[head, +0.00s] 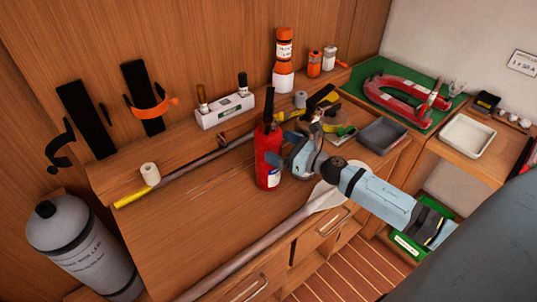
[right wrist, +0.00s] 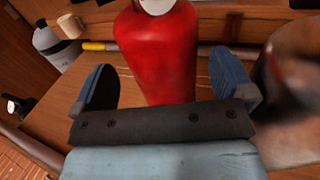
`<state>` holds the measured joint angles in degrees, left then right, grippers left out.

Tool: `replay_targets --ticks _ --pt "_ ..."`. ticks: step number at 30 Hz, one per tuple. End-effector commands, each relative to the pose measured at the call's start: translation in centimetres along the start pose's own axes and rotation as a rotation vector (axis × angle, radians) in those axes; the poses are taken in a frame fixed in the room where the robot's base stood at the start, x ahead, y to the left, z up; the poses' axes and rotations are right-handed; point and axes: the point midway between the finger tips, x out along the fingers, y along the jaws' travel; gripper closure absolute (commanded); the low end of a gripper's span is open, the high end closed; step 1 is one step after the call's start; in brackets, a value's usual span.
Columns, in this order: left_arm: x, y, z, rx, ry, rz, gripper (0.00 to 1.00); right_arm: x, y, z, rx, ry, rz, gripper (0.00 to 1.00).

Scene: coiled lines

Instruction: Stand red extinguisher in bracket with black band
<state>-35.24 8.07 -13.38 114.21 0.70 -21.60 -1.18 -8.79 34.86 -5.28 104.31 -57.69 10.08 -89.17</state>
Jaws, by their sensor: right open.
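The red extinguisher (head: 268,155) stands upright on the wooden counter, black valve on top. It also shows in the right wrist view (right wrist: 158,50), its top cut off. My right gripper (head: 287,150) is open just right of it. In the right wrist view its blue fingers (right wrist: 164,85) lie to either side of the red body, with a gap at each side. The bracket with the black band (head: 62,145) is on the wooden wall at far left, beside a black plate (head: 87,118); its band is empty. My left gripper is out of view.
A bracket with an orange band (head: 153,108) is right of the black one. A long pole with a yellow end (head: 137,197) and a white roll (head: 150,174) lie before the wall. A grey cylinder (head: 82,245) stands lower left. A pale oar (head: 265,242) lies along the front.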

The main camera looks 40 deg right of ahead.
Motion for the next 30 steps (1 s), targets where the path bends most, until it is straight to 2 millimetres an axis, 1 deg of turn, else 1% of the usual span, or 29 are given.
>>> replay_targets --ticks 1,3,6,9,15,16,17,18,20,21,23,24,26,27,28,29,30 --pt "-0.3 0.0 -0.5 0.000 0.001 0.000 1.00 1.0 0.0 0.5 0.000 -0.003 0.000 0.00" --pt "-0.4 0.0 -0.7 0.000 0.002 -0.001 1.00 2.0 -0.1 0.4 0.000 -0.002 0.000 0.00" --pt "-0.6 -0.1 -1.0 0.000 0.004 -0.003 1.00 3.1 0.0 0.3 0.001 -0.001 0.000 0.00" --pt "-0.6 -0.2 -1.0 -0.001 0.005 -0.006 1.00 3.7 0.0 0.2 0.000 -0.001 0.000 0.00" --pt "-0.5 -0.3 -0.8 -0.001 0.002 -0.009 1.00 3.7 0.0 0.1 0.000 0.000 0.000 0.00" --pt "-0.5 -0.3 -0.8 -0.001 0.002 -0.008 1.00 3.7 0.0 0.1 0.000 0.000 0.000 0.02" --pt "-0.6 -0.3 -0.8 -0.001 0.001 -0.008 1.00 3.7 0.0 0.1 0.000 0.000 0.000 0.09" --pt "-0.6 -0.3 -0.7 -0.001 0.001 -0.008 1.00 3.7 0.0 0.1 0.000 0.000 0.000 0.18" --pt "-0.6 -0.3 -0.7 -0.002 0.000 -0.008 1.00 3.7 0.0 0.1 0.000 0.000 0.000 0.32" --pt "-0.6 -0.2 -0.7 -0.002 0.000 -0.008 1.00 3.7 0.0 0.1 0.000 0.000 0.000 0.41" --pt "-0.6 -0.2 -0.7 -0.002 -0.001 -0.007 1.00 3.7 0.0 0.1 0.000 0.000 0.000 0.55" --pt "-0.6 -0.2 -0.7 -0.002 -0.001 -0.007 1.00 3.7 0.0 0.1 0.000 0.000 0.000 0.64" --pt "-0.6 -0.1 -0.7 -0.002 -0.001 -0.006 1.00 3.7 0.0 0.1 0.000 0.000 0.000 0.78" --pt "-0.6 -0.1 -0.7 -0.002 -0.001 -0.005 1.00 3.7 0.0 0.1 0.000 0.000 0.000 0.87" --pt "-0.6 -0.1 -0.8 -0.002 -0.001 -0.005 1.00 3.8 -0.1 0.6 -0.003 -0.007 0.000 0.91" --pt "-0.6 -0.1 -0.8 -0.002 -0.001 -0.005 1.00 3.8 -0.1 0.6 -0.003 -0.007 0.000 1.00" --pt "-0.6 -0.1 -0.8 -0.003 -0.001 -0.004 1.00 3.8 -0.1 0.6 -0.003 -0.007 0.000 1.00"
